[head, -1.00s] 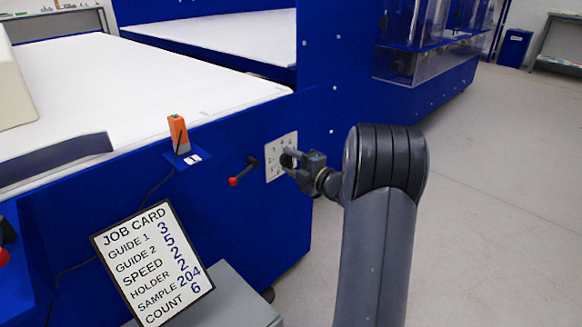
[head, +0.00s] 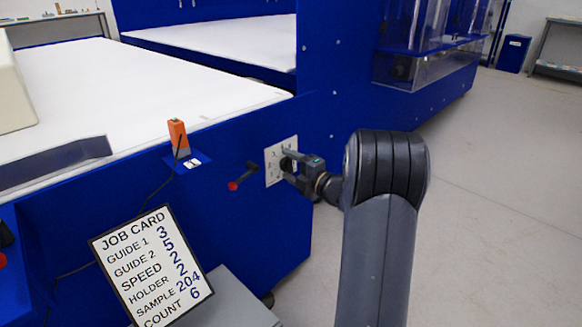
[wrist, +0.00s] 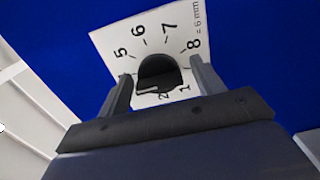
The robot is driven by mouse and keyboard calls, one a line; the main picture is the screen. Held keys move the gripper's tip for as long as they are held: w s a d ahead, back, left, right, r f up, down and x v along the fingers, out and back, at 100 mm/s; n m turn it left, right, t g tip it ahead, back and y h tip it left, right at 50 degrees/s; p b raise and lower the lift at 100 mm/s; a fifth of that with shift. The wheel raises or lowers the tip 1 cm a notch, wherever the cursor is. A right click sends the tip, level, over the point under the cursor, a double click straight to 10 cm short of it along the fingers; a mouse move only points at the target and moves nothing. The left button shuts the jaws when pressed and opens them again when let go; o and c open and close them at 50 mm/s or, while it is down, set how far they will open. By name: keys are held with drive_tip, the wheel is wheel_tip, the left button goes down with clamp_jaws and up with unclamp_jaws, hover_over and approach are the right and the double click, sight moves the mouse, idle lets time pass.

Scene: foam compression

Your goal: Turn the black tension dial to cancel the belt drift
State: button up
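The black tension dial (wrist: 158,70) sits on a white plate (wrist: 112,42) marked with numbers, among them 5, 6, 7, 8, 1 and 2, and "= 6 mm". In the head view the plate (head: 272,153) is on the blue machine's side, and the dial is mostly hidden by my gripper (head: 290,168). In the wrist view my gripper (wrist: 161,69) is open, with one finger on each side of the dial. A narrow gap seems to show between each finger and the dial. The dial's lower part is dark, and its pointer is hard to make out.
A lever with a red knob (head: 233,186) sticks out left of the plate. An orange device (head: 177,135) with a cable stands on the machine's edge. A job card (head: 150,265) stands at the front, by a grey box (head: 235,300). The floor to the right is clear.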

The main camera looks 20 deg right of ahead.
drive_tip(key=p+v, duration=0.3)
drive_tip(key=v, duration=0.7)
drive_tip(key=shift+s, duration=0.4)
drive_tip(key=shift+w+d, duration=0.1)
drive_tip(key=shift+w, duration=0.05)
drive_tip(key=b+x, duration=0.3)
drive_tip(key=x, duration=0.7)
drive_tip(key=shift+w, duration=0.3)
drive_tip(key=shift+s, duration=0.15)
